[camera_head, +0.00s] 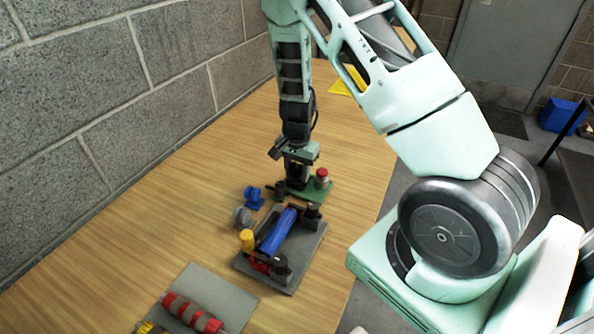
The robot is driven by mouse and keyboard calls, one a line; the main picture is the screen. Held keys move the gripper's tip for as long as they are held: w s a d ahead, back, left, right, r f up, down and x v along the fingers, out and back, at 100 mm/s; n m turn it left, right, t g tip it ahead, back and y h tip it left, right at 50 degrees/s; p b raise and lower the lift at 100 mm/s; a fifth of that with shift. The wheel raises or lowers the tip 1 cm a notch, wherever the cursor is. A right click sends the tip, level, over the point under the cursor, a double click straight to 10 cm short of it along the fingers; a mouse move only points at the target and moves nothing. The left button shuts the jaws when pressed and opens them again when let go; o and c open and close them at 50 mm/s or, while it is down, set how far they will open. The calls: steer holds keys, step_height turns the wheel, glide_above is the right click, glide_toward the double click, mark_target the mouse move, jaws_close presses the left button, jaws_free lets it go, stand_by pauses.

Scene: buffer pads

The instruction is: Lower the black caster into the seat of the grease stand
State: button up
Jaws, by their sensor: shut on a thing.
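My gripper (296,172) points down over a small green stand (318,193) on the wooden table. It is shut, with the held part low between the fingers. That part is dark and mostly hidden by the gripper, so I cannot make out its shape or whether it touches the stand. A red-capped grey post (321,178) rises from the right side of the green stand. The stand's seat is hidden beneath my gripper.
A blue caster (254,197) and a grey caster (243,217) stand left. A red-and-grey roller (192,313) lies nearer. A block wall borders the table's left.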

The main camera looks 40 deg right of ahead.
mark_target(297, 164)
steer(key=shift+f+b, duration=0.3)
steer(key=shift+f, duration=0.1)
steer(key=o, duration=1.1)
step_height(297, 164, up, 18)
steer(key=shift+f+p, duration=0.25)
steer(key=shift+p, duration=0.3)
steer(key=s+a+r+n+y, duration=0.15)
steer(key=s+a+n, duration=0.3)
steer(key=a, duration=0.55)
steer(key=s+a+r+n, duration=0.25)
steer(key=a+n, duration=0.25)
steer(key=a, duration=0.4)
steer(key=s+a+r+n, duration=0.1)
steer(key=s+a+n, duration=0.2)
steer(key=s+n, duration=0.1)
steer(key=s+a+r+n, duration=0.1)
steer(key=s+a+n, duration=0.2)
steer(key=s, duration=0.4)
steer(key=s+a+r+n+h, duration=0.1)
steer(key=s+a+n, duration=0.2)
steer(key=s+n, duration=0.2)
steer(key=shift+s+a, duration=0.35)
steer(key=shift+s, duration=0.2)
